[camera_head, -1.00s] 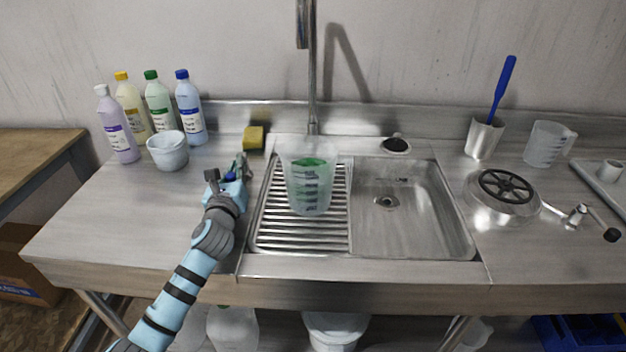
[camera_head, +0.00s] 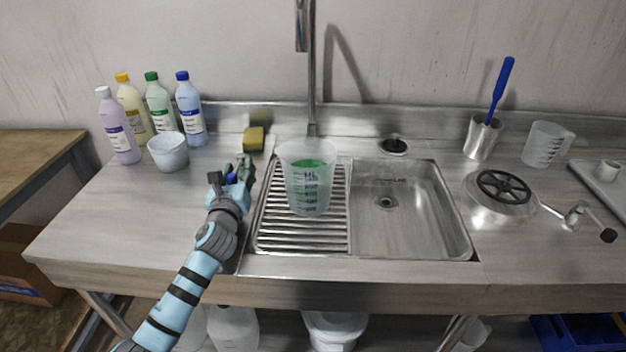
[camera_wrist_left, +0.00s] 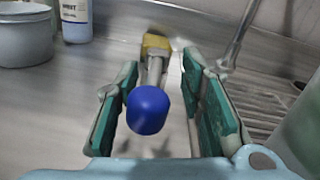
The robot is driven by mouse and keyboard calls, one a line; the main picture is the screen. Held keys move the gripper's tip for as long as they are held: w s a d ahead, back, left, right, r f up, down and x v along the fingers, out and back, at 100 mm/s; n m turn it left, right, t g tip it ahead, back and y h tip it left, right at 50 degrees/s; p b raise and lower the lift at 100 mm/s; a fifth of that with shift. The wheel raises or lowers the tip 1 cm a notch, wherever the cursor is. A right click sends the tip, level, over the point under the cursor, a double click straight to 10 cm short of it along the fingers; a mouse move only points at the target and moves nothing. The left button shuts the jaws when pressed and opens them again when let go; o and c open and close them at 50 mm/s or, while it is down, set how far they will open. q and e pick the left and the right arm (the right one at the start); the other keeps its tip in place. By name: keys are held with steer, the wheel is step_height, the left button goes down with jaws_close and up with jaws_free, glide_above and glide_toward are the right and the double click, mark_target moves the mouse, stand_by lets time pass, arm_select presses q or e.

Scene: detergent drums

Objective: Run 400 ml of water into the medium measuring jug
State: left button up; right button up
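A translucent measuring jug (camera_head: 308,190) with dark scale marks stands upright on the ribbed drainer, below the tall tap pipe (camera_head: 312,90). A green-tinted patch shows inside it, and I cannot read a level. The jug's edge shows at the right of the left wrist view (camera_wrist_left: 304,138). A blue knob (camera_wrist_left: 148,110) on a pale lever sits between the fingers of my left gripper (camera_wrist_left: 165,105). The fingers are apart, with a clear gap on the knob's right side. In the head view my left gripper (camera_head: 240,172) is left of the drainer. My right gripper is out of view.
The sink basin (camera_head: 410,220) is empty. A smaller jug (camera_head: 547,145), steel cup (camera_head: 482,138) and round device with a black wheel (camera_head: 503,187) stand right.

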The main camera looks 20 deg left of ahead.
mark_target(236, 181)
arm_select(q)
steer(key=shift+o, duration=0.8)
steer(key=shift+p+v, duration=0.8)
steer(key=shift+v, duration=0.4)
steer(key=shift+p+v, duration=0.4)
steer(key=shift+v, duration=0.55)
steer(key=shift+d, duration=0.15)
steer(key=shift+s, duration=0.1)
